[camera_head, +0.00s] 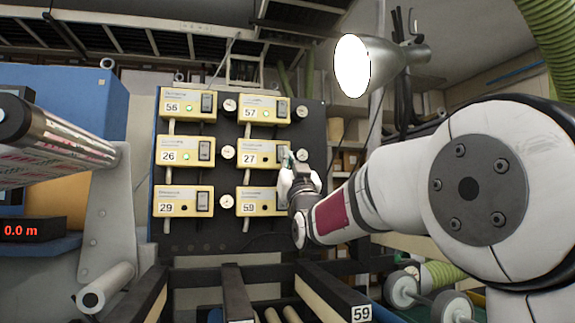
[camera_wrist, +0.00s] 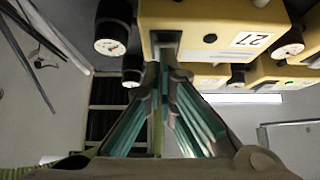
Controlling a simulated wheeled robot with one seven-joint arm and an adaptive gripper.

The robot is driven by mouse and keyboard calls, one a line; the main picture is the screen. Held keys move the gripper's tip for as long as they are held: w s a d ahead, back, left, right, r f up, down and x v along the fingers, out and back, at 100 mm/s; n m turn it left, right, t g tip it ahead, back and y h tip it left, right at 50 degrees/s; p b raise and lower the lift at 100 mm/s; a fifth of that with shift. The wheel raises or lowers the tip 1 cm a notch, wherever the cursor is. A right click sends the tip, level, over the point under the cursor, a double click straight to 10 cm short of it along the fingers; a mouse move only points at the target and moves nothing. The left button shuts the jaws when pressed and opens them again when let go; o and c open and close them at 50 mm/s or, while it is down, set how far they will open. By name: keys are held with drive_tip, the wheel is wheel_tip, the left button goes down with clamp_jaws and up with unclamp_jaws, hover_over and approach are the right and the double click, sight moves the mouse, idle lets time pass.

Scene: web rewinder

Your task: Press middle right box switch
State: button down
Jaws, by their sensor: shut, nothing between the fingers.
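The middle right box (camera_head: 262,147) is yellow and labelled 27, on a dark panel. Its round indicator looks dark. It also shows in the wrist view (camera_wrist: 215,13), upside down, with its dark switch (camera_wrist: 165,38) at the fingertips. My gripper (camera_head: 290,160) is in front of the right end of this box and partly hides the switch in the head view. In the wrist view my gripper (camera_wrist: 166,68) is shut and empty, its teal-padded fingers pointing at the switch. I cannot tell whether the tips touch it.
Other yellow boxes surround it: 57 (camera_head: 262,101) above, 59 (camera_head: 253,193) below and 26 (camera_head: 183,143) to the left. Round gauges (camera_head: 302,155) sit beside the boxes. A lamp (camera_head: 385,62) hangs at upper right.

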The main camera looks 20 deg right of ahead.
drive_tip(key=v, duration=0.7)
drive_tip(key=shift+f+b, duration=0.4)
drive_tip(key=shift+b, duration=0.05)
drive_tip(key=shift+w, duration=0.15)
idle(0.4)
